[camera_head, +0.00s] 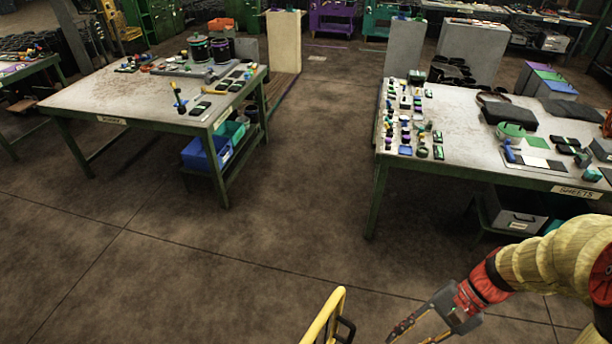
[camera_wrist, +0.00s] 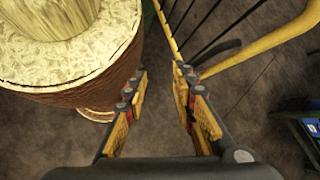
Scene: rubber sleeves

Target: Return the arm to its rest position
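My gripper (camera_head: 418,328) is at the bottom right of the head view, low over the open floor in front of the right table. It is beside a yellow rail. In the wrist view, the two yellow-padded fingers of my gripper (camera_wrist: 160,95) stand apart with a gap between them. Bare floor and dark bars show past the gap, and nothing is held. My arm, in a pale yellow sleeve with a red band, enters from the right edge of the head view.
A yellow rail (camera_head: 324,318) rises close to my gripper. The right table (camera_head: 465,130) carries many small parts and a black case. The left table (camera_head: 105,92) holds tools and black canisters, with a blue bin (camera_head: 207,152) beneath. The floor (camera_head: 270,220) between the tables is clear.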

